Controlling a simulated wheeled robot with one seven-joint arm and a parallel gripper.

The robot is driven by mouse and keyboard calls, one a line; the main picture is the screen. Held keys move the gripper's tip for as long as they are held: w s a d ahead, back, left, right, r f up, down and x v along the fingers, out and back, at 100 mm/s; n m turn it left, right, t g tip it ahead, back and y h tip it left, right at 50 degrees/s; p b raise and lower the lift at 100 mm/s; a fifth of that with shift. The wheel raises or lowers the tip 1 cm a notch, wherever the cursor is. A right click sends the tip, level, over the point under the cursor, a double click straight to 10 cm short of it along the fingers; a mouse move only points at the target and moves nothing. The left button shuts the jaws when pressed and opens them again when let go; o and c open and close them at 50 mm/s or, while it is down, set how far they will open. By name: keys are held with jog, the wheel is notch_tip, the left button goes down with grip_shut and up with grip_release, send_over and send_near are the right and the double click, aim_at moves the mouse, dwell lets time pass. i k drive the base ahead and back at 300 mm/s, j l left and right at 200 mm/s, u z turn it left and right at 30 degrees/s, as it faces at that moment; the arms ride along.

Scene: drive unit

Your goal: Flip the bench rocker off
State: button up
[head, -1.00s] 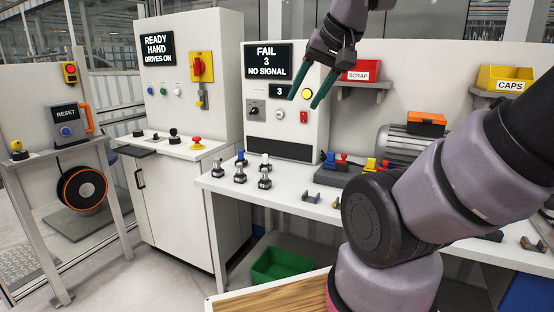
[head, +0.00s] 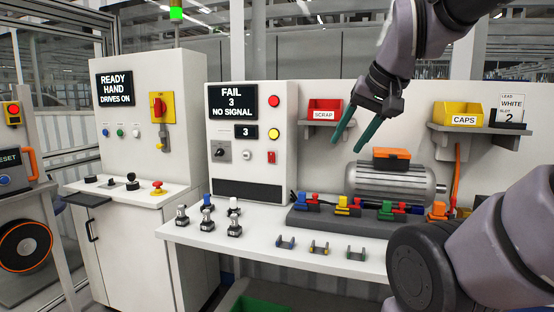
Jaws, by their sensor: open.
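The bench panel (head: 285,115) stands at the back of the white workbench and shows "FAIL 3 NO SIGNAL". A small red rocker-like switch (head: 271,157) sits at its lower right, below a yellow button (head: 273,133). Its on or off position is too small to tell. A dark selector switch (head: 222,151) and a white round button (head: 246,154) are to its left. My gripper (head: 348,145) is open and empty, its green-tipped fingers pointing down. In the picture it is right of the panel, apart from the switch.
A red SCRAP bin (head: 325,108) is on a shelf behind my gripper. A motor (head: 395,182) and a row of colored clamps stand on the right of the bench. Several small plungers (head: 207,215) stand in front of the panel. A cabinet (head: 125,240) is at left.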

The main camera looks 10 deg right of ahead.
aim_at(271, 155)
jog(key=i+j+z, duration=0.1)
jog(key=i+j, duration=0.15)
jog(key=i, duration=0.2)
jog(key=i+j, duration=0.3)
jog(key=i, duration=0.15)
jog(key=z, duration=0.05)
